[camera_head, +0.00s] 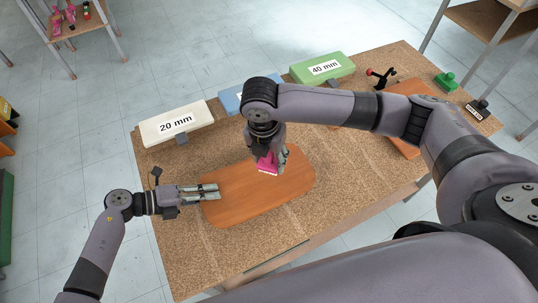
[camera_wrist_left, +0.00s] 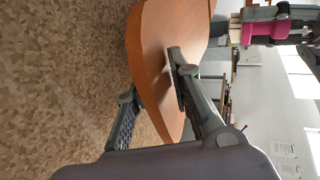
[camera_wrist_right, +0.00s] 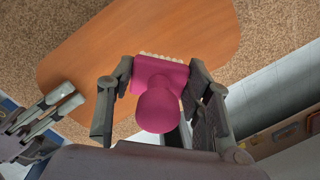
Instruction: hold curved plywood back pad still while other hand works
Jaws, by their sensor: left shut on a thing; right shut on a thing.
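The curved plywood back pad (camera_head: 240,202) is an orange-brown board with rounded corners on the cork-like bench top. My left gripper (camera_head: 212,192) is shut on its left edge; the left wrist view shows one finger on each face of the pad (camera_wrist_left: 150,50). My right gripper (camera_head: 273,165) is shut on a pink brush (camera_head: 266,168) with a round knob. In the right wrist view the brush (camera_wrist_right: 158,95) sits between the fingers, its pale bristles facing the pad (camera_wrist_right: 150,40). The bristles are over the pad; I cannot tell whether they touch it.
Along the bench's back edge lie a white block marked 20 mm (camera_head: 176,123), a partly hidden blue block (camera_head: 230,100) and a green block marked 40 mm (camera_head: 322,67). At right are another wooden board (camera_head: 408,88), a green stamp-like tool (camera_head: 446,81) and a black one (camera_head: 478,108).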

